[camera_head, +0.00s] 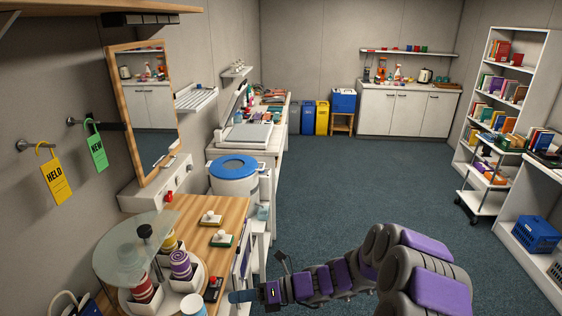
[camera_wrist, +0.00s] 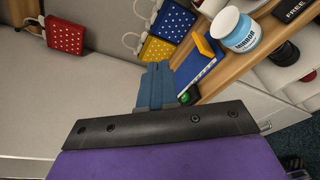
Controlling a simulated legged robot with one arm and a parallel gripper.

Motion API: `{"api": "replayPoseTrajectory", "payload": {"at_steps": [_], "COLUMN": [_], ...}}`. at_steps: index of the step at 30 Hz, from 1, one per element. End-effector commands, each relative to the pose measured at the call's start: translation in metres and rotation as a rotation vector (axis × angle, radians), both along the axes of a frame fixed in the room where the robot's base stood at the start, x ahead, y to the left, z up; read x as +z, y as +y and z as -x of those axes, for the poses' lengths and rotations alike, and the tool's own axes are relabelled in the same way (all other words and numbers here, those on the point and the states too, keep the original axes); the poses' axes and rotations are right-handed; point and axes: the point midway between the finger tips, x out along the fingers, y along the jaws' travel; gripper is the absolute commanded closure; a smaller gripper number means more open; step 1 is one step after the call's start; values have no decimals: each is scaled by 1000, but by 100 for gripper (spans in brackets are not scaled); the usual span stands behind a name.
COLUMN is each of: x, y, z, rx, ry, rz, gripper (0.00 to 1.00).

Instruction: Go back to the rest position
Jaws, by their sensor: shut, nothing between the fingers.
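My arm with its purple panels reaches in from the lower right of the head view. My gripper (camera_head: 240,296), with blue fingers, is at the end of the arm, near the front edge of the wooden counter (camera_head: 193,215). In the wrist view the two blue fingers (camera_wrist: 158,82) lie together, shut and empty. Their tips are close to a yellow dotted bag (camera_wrist: 157,50) and a blue book-like item (camera_wrist: 200,62) in the picture; I cannot tell whether they touch.
A round glass-topped stand (camera_head: 135,250) with rolled towels is on the counter's left. A blue-lidded bin (camera_head: 233,168) stands behind the counter. The carpeted floor (camera_head: 370,185) is clear towards the white cabinet (camera_head: 405,110).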

Motion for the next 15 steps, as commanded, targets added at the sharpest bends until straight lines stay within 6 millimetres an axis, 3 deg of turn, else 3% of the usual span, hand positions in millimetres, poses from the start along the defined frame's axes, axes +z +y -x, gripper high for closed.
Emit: {"api": "replayPoseTrajectory", "payload": {"at_steps": [1, 6, 15], "x": [15, 46, 75], "y": [2, -2, -33], "z": [15, 66, 151], "rx": [57, 260, 636], "ry": [-82, -364, -824], "rz": [16, 68, 161], "gripper": [100, 100, 100]}}
